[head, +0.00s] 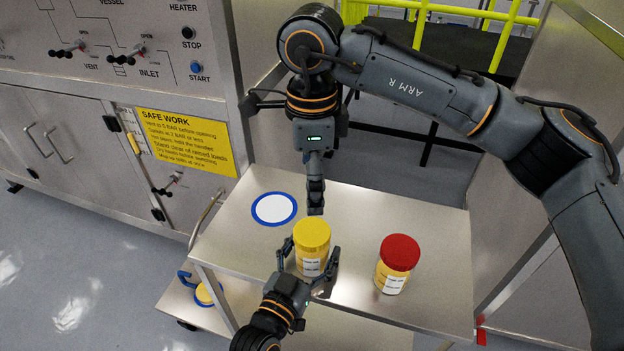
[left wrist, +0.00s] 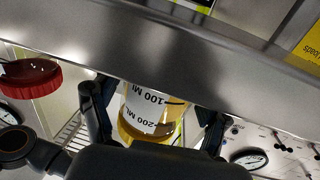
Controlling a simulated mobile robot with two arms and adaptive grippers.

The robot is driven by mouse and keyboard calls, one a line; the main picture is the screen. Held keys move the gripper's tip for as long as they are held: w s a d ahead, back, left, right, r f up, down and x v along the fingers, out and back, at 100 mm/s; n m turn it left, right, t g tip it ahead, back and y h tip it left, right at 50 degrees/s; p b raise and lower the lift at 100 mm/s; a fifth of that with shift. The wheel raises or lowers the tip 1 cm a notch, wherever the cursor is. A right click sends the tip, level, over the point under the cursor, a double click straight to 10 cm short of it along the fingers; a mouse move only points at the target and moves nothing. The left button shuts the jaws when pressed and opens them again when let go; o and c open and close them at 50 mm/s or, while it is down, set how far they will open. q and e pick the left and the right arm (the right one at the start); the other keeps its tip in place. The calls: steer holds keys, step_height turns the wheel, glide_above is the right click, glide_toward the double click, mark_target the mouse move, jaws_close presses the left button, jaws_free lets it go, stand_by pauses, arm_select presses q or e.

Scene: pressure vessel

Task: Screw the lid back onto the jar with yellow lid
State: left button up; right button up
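The jar with the yellow lid (head: 312,233) stands upright near the table's front edge, its lid seated on top; whether it is screwed tight I cannot tell. My left gripper (head: 310,257) comes in from the front with one finger on each side of the jar body. In the left wrist view the jar (left wrist: 150,105) appears inverted between the fingers (left wrist: 155,122), with small gaps seeming to show at its sides. My right gripper (head: 316,200) points down just behind the yellow lid, apart from it; its fingers are seen edge-on.
A red-lidded jar (head: 397,262) stands to the right on the steel table (head: 360,215). A white disc with a blue rim (head: 274,208) lies at the back left. A control cabinet (head: 110,60) stands left.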

arm_select(q)
steer(key=shift+o, duration=0.4)
steer(key=shift+s, duration=0.1)
steer(key=shift+s+a, duration=0.25)
steer(key=shift+s, duration=0.1)
steer(key=v, duration=1.1)
